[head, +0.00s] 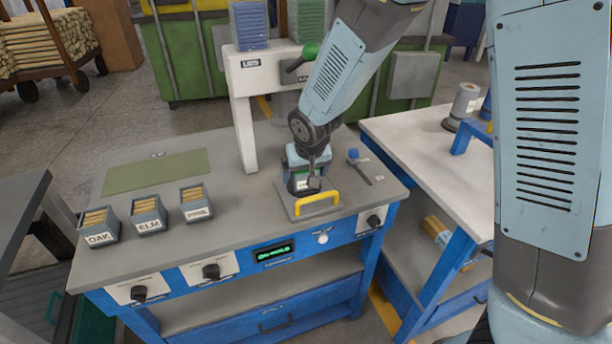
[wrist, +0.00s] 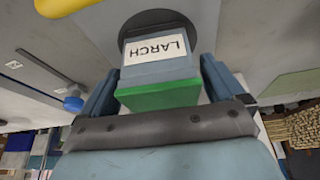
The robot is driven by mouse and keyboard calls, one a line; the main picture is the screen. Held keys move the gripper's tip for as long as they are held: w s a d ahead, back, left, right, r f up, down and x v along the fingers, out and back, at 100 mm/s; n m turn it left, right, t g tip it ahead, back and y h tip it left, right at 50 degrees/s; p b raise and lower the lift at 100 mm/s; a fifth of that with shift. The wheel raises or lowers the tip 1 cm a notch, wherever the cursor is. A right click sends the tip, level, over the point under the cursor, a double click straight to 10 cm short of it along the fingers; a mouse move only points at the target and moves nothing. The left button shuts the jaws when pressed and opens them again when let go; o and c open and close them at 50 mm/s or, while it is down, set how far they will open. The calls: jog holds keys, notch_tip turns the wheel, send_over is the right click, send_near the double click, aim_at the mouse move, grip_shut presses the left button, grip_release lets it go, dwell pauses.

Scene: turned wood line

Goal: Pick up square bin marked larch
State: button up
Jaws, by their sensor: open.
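The square bin marked LARCH (wrist: 155,70) shows in the wrist view, grey-blue with a white label and a green top. In the head view the bin (head: 303,183) stands on a grey plate with a yellow handle, mostly hidden by my gripper. My gripper (wrist: 161,78) is open, with one finger on each side of the bin. It also shows in the head view (head: 306,168), pointing down over the bin. I cannot tell whether the fingers touch the bin.
Bins marked OAK (head: 101,226) and ELM (head: 149,215) and a third bin (head: 196,203) stand at the bench's left. A white post stand (head: 242,125) rises behind my gripper. A blue-knobbed tool (head: 360,165) lies to the right. A green mat (head: 155,170) lies clear.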

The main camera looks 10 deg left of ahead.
jog(key=shift+w+f, duration=0.15)
jog(key=shift+f, duration=0.35)
jog(key=c, duration=1.1)
jog(key=shift+c, duration=0.2)
jog(key=shift+a+r, duration=0.1)
jog(key=shift+r, duration=0.05)
